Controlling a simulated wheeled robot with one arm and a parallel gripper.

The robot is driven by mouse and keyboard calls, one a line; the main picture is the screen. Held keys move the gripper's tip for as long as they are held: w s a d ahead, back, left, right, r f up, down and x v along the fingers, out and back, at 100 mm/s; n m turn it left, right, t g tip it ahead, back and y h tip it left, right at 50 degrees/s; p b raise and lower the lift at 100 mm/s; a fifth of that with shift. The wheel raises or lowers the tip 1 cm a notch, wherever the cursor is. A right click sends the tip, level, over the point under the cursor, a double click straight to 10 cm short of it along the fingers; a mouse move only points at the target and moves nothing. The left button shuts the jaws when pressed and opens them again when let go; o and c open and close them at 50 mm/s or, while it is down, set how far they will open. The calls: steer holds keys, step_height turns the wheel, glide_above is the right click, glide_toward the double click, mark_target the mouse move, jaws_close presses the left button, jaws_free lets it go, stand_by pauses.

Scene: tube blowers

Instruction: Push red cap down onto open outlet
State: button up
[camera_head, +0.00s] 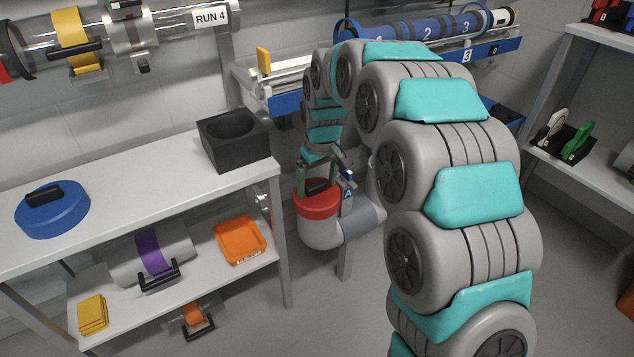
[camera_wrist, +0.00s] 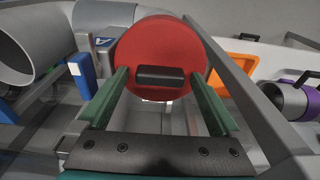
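The red cap (camera_head: 317,203) is a round disc with a black bar handle. In the head view it covers the upturned mouth of a grey elbow outlet (camera_head: 322,232) beside the blue label A (camera_head: 347,193). I cannot tell how fully it is pressed down. In the wrist view the red cap (camera_wrist: 160,50) fills the upper middle. My gripper (camera_head: 319,180) is over the cap with a green finger on each side of the handle. In the wrist view my gripper (camera_wrist: 168,76) has its fingers apart, with gaps beside the handle (camera_wrist: 160,75). The outlet's mouth is hidden under the cap.
A white bench (camera_head: 110,215) at left holds a blue cap (camera_head: 52,208) and a black block (camera_head: 235,140) with a round recess. Its lower shelf holds an orange tray (camera_head: 240,240). A blue tube (camera_head: 415,27) runs along the back wall. An open grey pipe (camera_wrist: 25,50) shows at left.

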step_height(320, 180, up, 8)
steer(key=shift+s+d+f, duration=0.15)
steer(key=shift+s+d, duration=0.1)
steer(key=shift+s, duration=0.15)
stand_by(0.3)
